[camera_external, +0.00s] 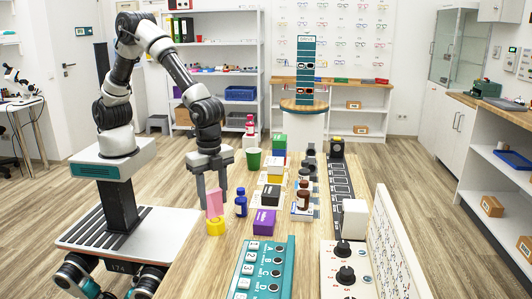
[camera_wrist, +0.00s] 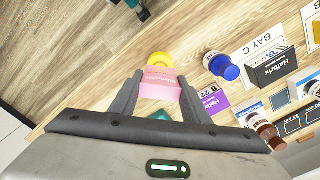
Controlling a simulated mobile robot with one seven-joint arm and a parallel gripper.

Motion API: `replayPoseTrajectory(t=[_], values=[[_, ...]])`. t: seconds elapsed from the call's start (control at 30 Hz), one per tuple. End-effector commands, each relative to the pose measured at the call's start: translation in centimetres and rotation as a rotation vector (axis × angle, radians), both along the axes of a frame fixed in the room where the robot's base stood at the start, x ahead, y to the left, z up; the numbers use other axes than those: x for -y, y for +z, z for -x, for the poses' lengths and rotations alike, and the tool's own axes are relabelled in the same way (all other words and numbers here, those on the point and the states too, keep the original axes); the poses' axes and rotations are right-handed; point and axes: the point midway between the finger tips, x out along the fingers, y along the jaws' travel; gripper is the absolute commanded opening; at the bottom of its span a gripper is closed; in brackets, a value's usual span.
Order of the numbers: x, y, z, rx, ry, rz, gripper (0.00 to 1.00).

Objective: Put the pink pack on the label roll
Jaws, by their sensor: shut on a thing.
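The pink pack (camera_external: 214,204) is held upright between the fingers of my gripper (camera_external: 212,196), near the table's left edge. The yellow label roll (camera_external: 216,228) stands on the table directly below the pack in the outside view. The pack's lower end meets the roll's top in the picture; I cannot tell whether they touch. In the wrist view my gripper (camera_wrist: 160,92) is shut on the pink pack (camera_wrist: 160,80). The yellow roll (camera_wrist: 159,60) shows partly behind it, the rest hidden by the pack.
A blue bottle (camera_external: 241,203) stands just right of the roll, close to my gripper. A purple box (camera_external: 264,222), a black box (camera_external: 270,195) and a green cup (camera_external: 254,159) are nearby. A teal button panel (camera_external: 262,265) lies at the front.

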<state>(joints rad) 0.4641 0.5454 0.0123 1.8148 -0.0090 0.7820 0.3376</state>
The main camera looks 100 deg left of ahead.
Motion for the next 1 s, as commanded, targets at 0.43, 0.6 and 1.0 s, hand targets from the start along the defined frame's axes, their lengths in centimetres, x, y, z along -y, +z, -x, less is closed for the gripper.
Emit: replayPoseTrajectory(t=[0.43,0.6,1.0], values=[[0.0,-1.8,0.0,0.001,0.0,0.001,0.21],[0.0,-1.7,0.0,0.001,0.0,0.001,0.61],[0.0,-0.5,-0.1,0.002,0.0,0.001,0.61]])
